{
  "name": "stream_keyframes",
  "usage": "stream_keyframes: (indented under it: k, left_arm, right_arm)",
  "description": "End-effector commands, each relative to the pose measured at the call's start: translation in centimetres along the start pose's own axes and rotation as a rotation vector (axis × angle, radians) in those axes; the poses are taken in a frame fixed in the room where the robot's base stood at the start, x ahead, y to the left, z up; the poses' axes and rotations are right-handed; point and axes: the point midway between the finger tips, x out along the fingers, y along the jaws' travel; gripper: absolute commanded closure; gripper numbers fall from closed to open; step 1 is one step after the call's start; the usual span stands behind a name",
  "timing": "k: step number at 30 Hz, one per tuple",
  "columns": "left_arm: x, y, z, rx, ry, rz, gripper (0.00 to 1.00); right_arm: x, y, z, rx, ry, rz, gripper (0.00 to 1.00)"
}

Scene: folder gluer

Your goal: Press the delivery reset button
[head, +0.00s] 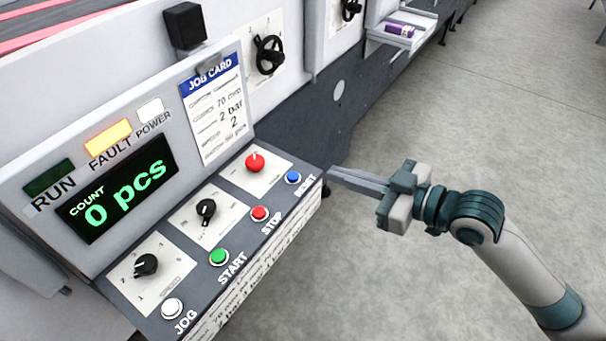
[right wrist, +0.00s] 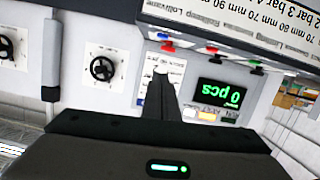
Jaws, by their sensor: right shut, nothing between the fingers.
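The blue button (head: 293,177) sits at the right end of the front row on the sloped control panel (head: 232,217). Its label is too small to read fully. It also shows in the right wrist view (right wrist: 163,36), which sees the panel upside down. My right gripper (head: 331,173) is shut and empty. Its fingertips appear just right of the blue button in the head view, at the panel's right end; I cannot tell the height gap. In the right wrist view the fingers (right wrist: 161,75) point toward the panel. My left gripper is out of view.
The red STOP button (head: 260,213), green START button (head: 219,257) and white JOG button (head: 172,308) share the row. A red knob (head: 255,162) and black knobs lie behind. The amber FAULT lamp (head: 108,137) is lit; the display (head: 117,188) reads 0 pcs. Floor at right is clear.

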Motion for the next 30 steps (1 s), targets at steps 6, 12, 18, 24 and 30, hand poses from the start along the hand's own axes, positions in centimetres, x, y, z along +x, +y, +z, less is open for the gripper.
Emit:
stream_keyframes:
  k: [6, 12, 18, 24, 30]
  left_arm:
    - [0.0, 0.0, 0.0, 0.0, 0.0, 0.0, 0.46]
    - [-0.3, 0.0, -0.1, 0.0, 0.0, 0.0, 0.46]
    - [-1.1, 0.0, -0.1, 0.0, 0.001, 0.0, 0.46]
    - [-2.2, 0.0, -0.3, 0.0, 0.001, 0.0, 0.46]
    - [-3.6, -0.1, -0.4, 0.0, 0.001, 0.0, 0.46]
  right_arm:
    - [0.0, 0.0, 0.0, 0.001, 0.0, 0.001, 1.0]
    - [0.6, 0.1, -0.1, 0.003, 0.001, 0.001, 1.0]
    - [2.3, 0.1, -0.2, 0.004, 0.002, 0.001, 1.0]
    - [5.2, 0.1, -0.3, 0.005, 0.002, 0.0, 1.0]
    - [8.6, 0.1, -0.4, 0.006, 0.002, 0.001, 1.0]
